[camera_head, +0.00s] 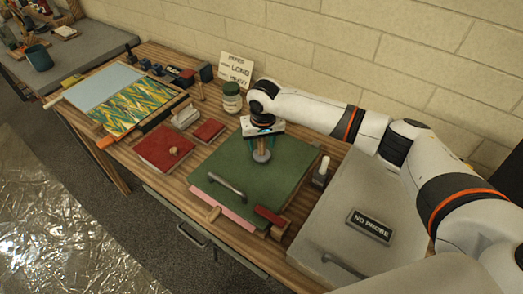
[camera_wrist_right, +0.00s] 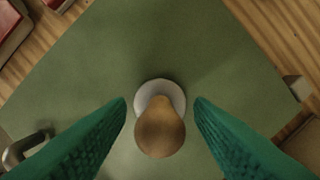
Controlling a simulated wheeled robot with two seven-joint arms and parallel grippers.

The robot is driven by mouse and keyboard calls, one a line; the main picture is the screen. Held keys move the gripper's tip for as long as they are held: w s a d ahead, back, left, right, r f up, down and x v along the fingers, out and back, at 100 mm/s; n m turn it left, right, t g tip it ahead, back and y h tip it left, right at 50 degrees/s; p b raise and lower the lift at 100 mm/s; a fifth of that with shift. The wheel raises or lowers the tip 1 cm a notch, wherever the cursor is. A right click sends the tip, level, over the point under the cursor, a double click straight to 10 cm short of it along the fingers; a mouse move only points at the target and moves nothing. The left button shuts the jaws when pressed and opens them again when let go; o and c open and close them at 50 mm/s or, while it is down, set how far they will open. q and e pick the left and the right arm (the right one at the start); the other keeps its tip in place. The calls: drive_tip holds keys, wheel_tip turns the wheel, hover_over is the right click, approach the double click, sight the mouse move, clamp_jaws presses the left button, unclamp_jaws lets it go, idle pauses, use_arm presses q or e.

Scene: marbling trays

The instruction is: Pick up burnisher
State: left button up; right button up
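The burnisher, with a wooden knob handle and a round pale grey base, stands upright on the green board (camera_head: 285,180). Its base shows in the head view (camera_head: 261,156), and its knob shows in the right wrist view (camera_wrist_right: 160,133). My right gripper (camera_head: 263,143) is directly above the board, with its teal fingers on either side of the handle. In the right wrist view my gripper (camera_wrist_right: 160,104) is open, with a gap between each finger and the knob. My left gripper is in neither view.
A curved metal handle (camera_head: 227,187) lies on the green board's left part. Red books (camera_head: 164,147), a jar (camera_head: 232,98) and a marbled sheet (camera_head: 128,104) are to the left. A grey surface with a "NO PHONE"-like sign (camera_head: 370,225) is to the right.

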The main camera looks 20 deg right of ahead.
clamp_jaws()
drive_tip(key=shift+r, duration=0.1)
wheel_tip(320, 180, up, 9)
drive_tip(key=shift+b, duration=1.15)
drive_tip(key=shift+r, duration=0.5)
